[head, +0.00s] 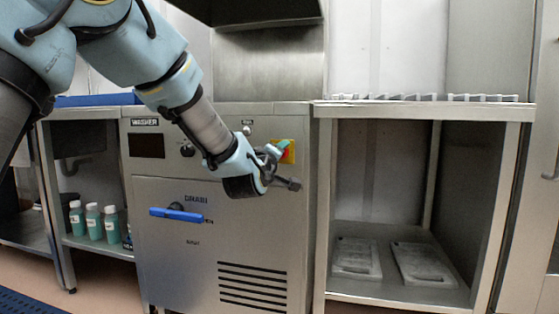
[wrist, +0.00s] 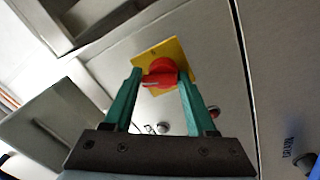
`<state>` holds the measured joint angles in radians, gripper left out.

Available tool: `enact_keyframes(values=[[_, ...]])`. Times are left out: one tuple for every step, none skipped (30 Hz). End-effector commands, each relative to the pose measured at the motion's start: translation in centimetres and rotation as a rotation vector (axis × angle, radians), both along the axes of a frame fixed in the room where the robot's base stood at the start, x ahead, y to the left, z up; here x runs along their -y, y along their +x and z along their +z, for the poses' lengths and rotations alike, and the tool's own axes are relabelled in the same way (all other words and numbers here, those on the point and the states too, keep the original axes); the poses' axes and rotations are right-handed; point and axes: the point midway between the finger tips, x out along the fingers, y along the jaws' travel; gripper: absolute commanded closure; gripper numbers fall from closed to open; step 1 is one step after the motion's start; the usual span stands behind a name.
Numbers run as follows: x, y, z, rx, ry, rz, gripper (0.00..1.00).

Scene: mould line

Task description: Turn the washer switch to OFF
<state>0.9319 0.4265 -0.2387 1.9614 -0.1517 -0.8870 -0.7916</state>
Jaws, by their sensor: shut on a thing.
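The washer (head: 165,255) is a steel cabinet labelled WASHER in the head view. Its switch is a red rotary knob (wrist: 160,72) on a yellow square plate (wrist: 185,54), seen ahead in the wrist view. In the head view the yellow plate (head: 291,152) shows at the washer's upper right, with the knob mostly hidden by my gripper. My gripper (wrist: 160,82) has its two green fingers on either side of the red knob and is shut on it. The switch's position marks are too small to read.
A blue handle (head: 177,214) sticks out from the washer's front below my arm. A dark display and a black knob (head: 187,150) are on the panel to the left. An open shelf unit (head: 325,200) stands to the right. Green-blue bottles (head: 94,222) stand at left.

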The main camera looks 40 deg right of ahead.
Motion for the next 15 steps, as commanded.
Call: enact_keyframes(values=[[-0.58, 0.90, -1.08, -0.043, -0.010, 0.018, 0.99], [-0.58, 0.88, -1.11, -0.067, -0.024, 0.018, 0.99], [-0.57, 0.86, -1.13, -0.093, -0.041, 0.018, 0.99], [-0.57, 0.89, -1.15, -0.113, -0.053, 0.018, 0.99], [-0.57, 0.87, -1.18, -0.134, -0.065, 0.017, 0.99], [-0.54, 0.82, -1.22, -0.158, -0.080, 0.017, 0.99], [-0.54, 0.84, -1.24, -0.176, -0.092, 0.017, 0.99], [-0.56, 0.87, -1.26, -0.193, -0.102, 0.018, 0.99], [-0.54, 0.84, -1.29, -0.214, -0.114, 0.017, 0.99], [-0.52, 0.80, -1.30, -0.229, -0.124, 0.017, 0.99], [-0.50, 0.79, -1.32, -0.243, -0.131, 0.017, 0.99], [-0.50, 0.79, -1.34, -0.259, -0.142, 0.016, 0.99], [-0.49, 0.78, -1.35, -0.271, -0.149, 0.017, 0.99], [-0.48, 0.77, -1.36, -0.282, -0.155, 0.016, 0.99], [-0.47, 0.75, -1.37, -0.295, -0.163, 0.016, 0.99]])
